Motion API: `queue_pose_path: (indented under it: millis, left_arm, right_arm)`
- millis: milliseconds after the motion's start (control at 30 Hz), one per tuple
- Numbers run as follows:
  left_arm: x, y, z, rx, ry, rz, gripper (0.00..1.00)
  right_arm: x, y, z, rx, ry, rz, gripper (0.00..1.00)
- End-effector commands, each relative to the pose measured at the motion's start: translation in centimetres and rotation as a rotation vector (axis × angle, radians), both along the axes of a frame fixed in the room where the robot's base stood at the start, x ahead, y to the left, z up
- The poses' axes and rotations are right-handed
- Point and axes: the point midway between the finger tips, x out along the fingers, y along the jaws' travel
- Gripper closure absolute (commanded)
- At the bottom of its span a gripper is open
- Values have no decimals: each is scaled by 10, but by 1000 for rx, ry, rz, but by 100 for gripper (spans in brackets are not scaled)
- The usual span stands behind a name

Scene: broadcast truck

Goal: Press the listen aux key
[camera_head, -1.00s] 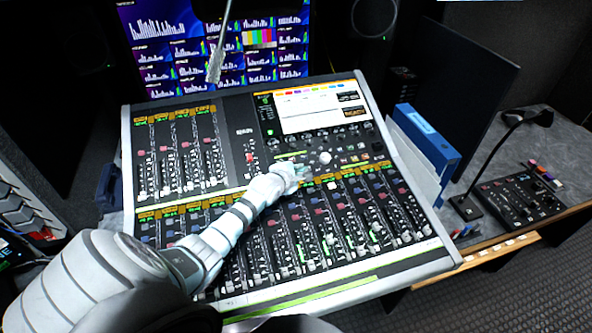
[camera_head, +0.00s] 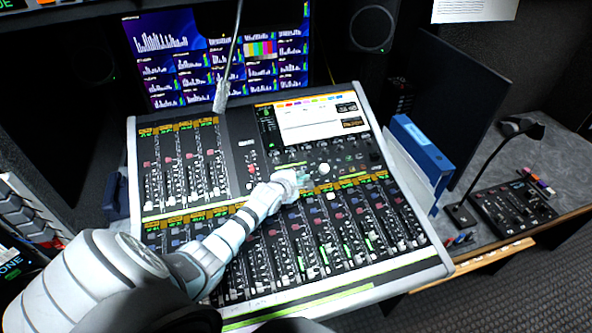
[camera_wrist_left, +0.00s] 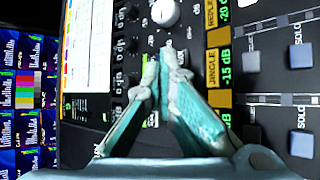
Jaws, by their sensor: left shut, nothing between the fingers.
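The mixing console (camera_head: 240,125) fills the middle of the head view. My left gripper (camera_head: 303,177) is over its centre section, just left of and below a white round knob (camera_head: 323,168). In the left wrist view my left gripper (camera_wrist_left: 160,55) has its two teal-and-grey fingers together at the tips, with nothing between them. The white knob (camera_wrist_left: 165,12) is just past the tips. Small lit labels show around the fingers, but I cannot read which is the listen aux key. Fingers cover part of the panel. I cannot tell whether the tips touch it.
The console screen (camera_head: 305,120) is above the knobs. A gooseneck microphone (camera_head: 220,95) hangs over the console's top edge. A blue binder (camera_head: 420,145) stands at its right. A small control panel (camera_head: 510,205) lies on the right desk.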

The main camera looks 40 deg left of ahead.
Motion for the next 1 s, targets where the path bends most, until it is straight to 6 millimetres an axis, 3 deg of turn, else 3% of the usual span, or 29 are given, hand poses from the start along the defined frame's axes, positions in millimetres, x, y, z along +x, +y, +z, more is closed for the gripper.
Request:
queue_pose_path:
  millis: [67, 300, 1000]
  left_arm:
    - [-2, -2, 11, 0, 1, 0, 100]
    - [-6, -9, 27, 1, 0, -1, 100]
    - [-7, -10, 28, 1, 0, 0, 100]
  right_arm:
    - [0, 0, 14, 0, 0, 0, 67]
    - [0, 0, 18, 0, 0, 0, 67]
    - [0, 0, 17, 0, 0, 0, 67]
